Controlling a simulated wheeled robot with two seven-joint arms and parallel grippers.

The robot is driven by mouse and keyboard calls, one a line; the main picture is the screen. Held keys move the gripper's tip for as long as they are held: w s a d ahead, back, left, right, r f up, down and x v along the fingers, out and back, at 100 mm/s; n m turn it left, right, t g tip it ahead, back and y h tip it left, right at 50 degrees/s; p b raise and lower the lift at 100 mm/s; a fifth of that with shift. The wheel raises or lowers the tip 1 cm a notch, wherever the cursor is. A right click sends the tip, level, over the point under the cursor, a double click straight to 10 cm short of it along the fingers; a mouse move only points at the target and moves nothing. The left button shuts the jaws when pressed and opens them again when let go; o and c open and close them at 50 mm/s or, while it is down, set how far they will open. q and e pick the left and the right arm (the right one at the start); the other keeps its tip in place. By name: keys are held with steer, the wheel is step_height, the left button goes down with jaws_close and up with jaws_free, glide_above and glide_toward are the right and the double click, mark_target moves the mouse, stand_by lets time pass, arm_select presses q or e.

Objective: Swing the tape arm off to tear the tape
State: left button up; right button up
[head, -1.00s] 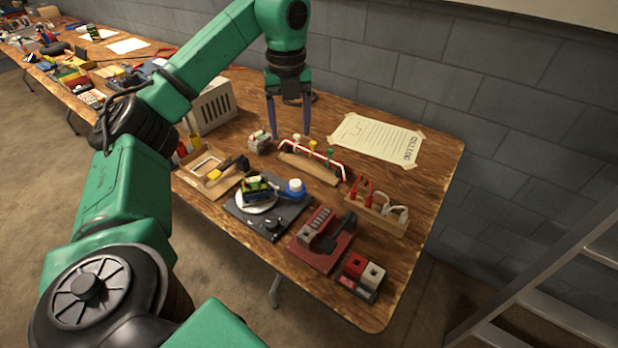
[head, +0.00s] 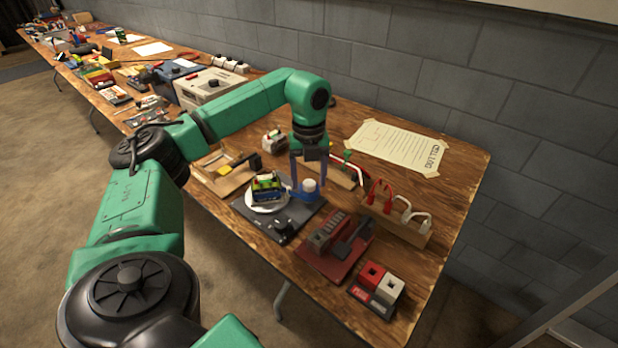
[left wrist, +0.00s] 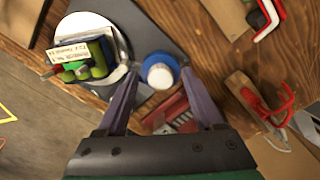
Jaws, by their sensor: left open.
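The tape arm is a blue piece (head: 300,196) with a white roll (head: 310,184), at the back right of a dark base board (head: 262,216). Beside it a battery block (head: 266,187) with green and yellow parts sits on a white round plate (head: 283,205). My left gripper (head: 307,189) is open and points down, one finger on each side of the blue piece. In the left wrist view the fingertips flank the blue piece (left wrist: 154,60) and white roll (left wrist: 160,76). I cannot tell whether they touch it. Any tape strand is too small to see. My right gripper is not in view.
A red fixture (head: 330,258) stands right of the board, with a red and white block (head: 378,285) beyond. A wooden rack (head: 402,228) holds red and white tools. A wooden tray (head: 214,170) is left. A paper sheet (head: 395,146) lies at the back.

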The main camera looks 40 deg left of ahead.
arm_select(q)
jaws_close()
steer(key=shift+r+m+p, duration=0.15)
steer(key=shift+m+p, duration=0.7)
steer(key=shift+m, duration=0.25)
steer(key=m+p, duration=0.2)
steer(key=m, duration=0.1)
steer(key=shift+d, duration=0.1)
steer(key=m+p, duration=0.1)
steer(key=m, duration=0.2)
steer(key=shift+m, duration=0.4)
steer(key=shift+m+p, duration=0.55)
steer(key=shift+m, duration=0.95)
steer(key=shift+w, duration=0.1)
